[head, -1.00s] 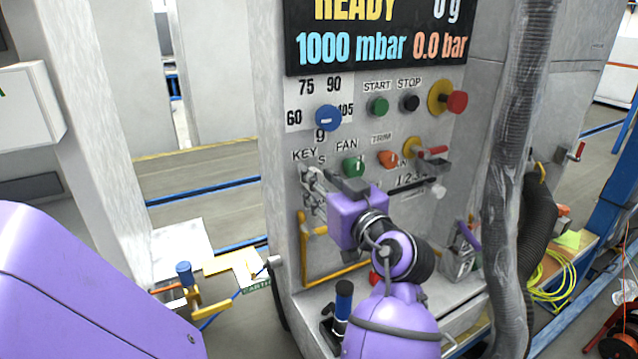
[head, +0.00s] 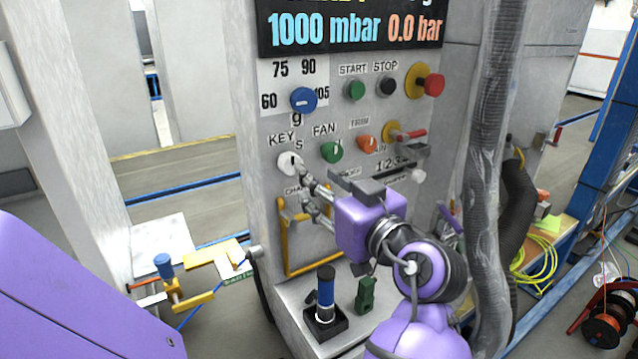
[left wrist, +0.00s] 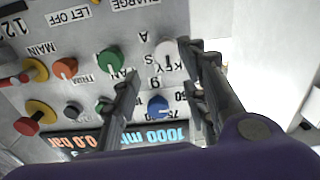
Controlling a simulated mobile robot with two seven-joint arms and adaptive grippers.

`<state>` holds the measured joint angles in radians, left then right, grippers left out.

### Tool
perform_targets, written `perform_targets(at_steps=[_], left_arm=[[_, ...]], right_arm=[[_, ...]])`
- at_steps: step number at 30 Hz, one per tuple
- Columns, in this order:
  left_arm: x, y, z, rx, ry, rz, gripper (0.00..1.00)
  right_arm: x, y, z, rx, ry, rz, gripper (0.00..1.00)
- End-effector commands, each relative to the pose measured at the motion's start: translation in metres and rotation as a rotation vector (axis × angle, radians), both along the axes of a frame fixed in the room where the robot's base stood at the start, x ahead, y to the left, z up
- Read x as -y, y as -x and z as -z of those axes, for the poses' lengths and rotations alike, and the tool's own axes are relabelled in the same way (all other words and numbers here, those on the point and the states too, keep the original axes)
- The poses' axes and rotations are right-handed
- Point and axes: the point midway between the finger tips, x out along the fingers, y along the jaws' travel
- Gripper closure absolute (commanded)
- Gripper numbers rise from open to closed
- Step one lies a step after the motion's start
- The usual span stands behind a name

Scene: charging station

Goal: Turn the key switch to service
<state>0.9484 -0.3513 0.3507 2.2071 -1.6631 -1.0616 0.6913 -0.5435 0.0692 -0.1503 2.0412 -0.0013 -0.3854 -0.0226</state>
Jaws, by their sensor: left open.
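The key switch (head: 289,162) is a round whitish knob with a small dark mark, under the KEY label on the grey panel. An S is printed at its upper right; I cannot surely tell which way it points. My left gripper (head: 307,190) is open and empty, its fingers just below and right of the switch in the head view. In the left wrist view the panel appears upside down, and the key switch (left wrist: 165,58) shows between the fingers of the left gripper (left wrist: 160,66). Contact is not visible. My right gripper is not in view.
The green FAN knob (head: 331,151), orange TRIM knob (head: 367,143) and blue dial (head: 303,99) are nearby. A yellow handle frame (head: 286,245) lies below the switch. A thick hose (head: 484,150) hangs at the right.

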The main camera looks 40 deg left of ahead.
Motion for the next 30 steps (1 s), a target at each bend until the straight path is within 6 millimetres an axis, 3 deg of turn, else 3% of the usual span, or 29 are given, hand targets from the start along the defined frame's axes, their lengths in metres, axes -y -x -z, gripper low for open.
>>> perform_targets(at_steps=[22, 26, 30], left_arm=[[0.005, 0.002, -0.003, 0.003, 0.001, 0.000, 0.60], [0.005, 0.002, -0.019, 0.008, 0.000, -0.001, 0.60], [0.005, 0.002, -0.046, 0.009, 0.000, 0.000, 0.60]], right_arm=[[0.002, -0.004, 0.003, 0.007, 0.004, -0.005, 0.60], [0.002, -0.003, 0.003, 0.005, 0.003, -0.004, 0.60], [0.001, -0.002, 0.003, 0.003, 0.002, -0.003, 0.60]])
